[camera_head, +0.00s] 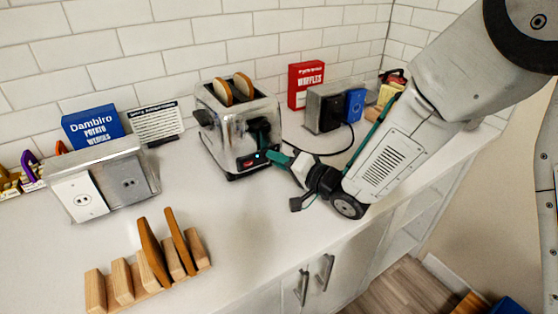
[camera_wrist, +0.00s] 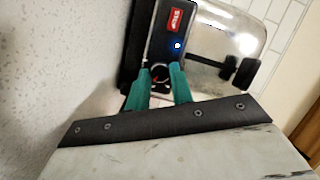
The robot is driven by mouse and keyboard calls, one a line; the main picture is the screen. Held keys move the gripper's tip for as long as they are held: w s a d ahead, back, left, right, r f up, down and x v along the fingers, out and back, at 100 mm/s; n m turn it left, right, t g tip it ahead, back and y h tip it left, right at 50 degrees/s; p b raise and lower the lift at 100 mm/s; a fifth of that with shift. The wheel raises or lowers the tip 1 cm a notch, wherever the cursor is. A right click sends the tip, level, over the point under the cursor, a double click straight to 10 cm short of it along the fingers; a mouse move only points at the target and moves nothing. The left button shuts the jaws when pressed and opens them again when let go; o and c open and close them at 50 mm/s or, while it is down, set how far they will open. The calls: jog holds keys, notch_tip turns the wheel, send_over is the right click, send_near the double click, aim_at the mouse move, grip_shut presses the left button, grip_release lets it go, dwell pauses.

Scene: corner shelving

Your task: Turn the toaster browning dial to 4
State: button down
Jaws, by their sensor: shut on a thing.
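The chrome and black toaster (camera_head: 222,140) stands on the white counter with two slices of bread (camera_head: 243,86) in its top slots. It fills the upper part of the wrist view (camera_wrist: 215,65). Its black control panel (camera_wrist: 170,50) has a red button (camera_wrist: 174,20) and a lit blue light (camera_wrist: 177,45). My gripper (camera_head: 272,156) reaches the toaster's front from the right. In the wrist view, its teal fingers (camera_wrist: 160,80) are closed around the small browning dial (camera_wrist: 159,73) at the panel's end. The dial's number marks cannot be read, and the fingers hide most of it.
A wooden rack (camera_head: 125,283) and an outlet box (camera_head: 100,183) stand left on the counter (camera_head: 240,220). A blue potato wedges box (camera_head: 92,126) and a red waffles box (camera_head: 306,84) stand behind. Another outlet box (camera_head: 325,108) with a cord is right of the toaster.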

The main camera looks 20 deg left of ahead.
jog(key=c, duration=1.2)
grip_release()
jog(key=shift+d, duration=0.1)
jog(key=v, duration=0.7)
jog(key=shift+s+d, duration=0.15)
jog(key=shift+d, duration=0.15)
jog(key=shift+r, duration=0.1)
